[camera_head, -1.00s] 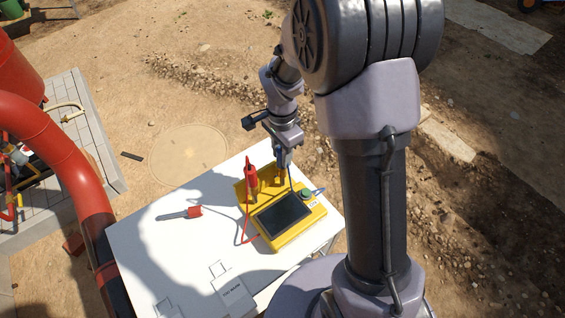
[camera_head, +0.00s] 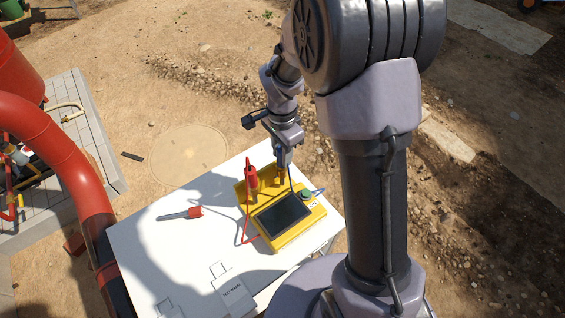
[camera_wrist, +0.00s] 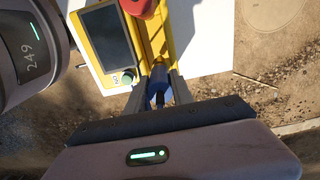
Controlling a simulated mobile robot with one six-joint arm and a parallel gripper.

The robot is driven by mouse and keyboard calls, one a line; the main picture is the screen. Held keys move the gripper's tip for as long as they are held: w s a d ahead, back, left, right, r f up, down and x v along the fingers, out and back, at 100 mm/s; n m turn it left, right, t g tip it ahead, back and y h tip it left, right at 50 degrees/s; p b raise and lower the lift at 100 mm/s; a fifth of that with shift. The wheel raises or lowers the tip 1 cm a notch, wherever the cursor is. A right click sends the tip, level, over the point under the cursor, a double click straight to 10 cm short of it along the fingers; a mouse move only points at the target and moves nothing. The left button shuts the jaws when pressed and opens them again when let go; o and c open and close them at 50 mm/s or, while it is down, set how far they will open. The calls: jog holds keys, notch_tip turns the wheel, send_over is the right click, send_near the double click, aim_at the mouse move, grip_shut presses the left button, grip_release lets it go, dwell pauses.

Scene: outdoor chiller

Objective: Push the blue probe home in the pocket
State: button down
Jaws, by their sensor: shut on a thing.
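The blue probe (camera_wrist: 158,84) shows between my gripper's fingers in the wrist view, at the end of the yellow meter's pocket (camera_wrist: 157,42). My gripper (camera_wrist: 159,88) is shut on it. In the head view my gripper (camera_head: 284,163) points down at the back edge of the yellow meter (camera_head: 291,232), over the pocket side. The probe's lower end is hidden, so I cannot tell how deep it sits. A red probe (camera_head: 251,180) stands upright in the pocket beside it; it also shows in the wrist view (camera_wrist: 138,7).
The meter stands on a white table (camera_head: 150,240). A red-handled tool (camera_head: 194,212) lies to the left, and a grey box (camera_head: 234,296) is at the front. A red lead loops beside the meter. A large red pipe (camera_head: 60,150) runs past the table's left side.

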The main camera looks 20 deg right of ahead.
jog(key=shift+r, duration=0.35)
notch_tip(320, 180, up, 8)
jog(key=p, duration=0.6)
jog(key=shift+r, duration=0.15)
jog(key=c, duration=1.9)
grip_release()
grip_shut()
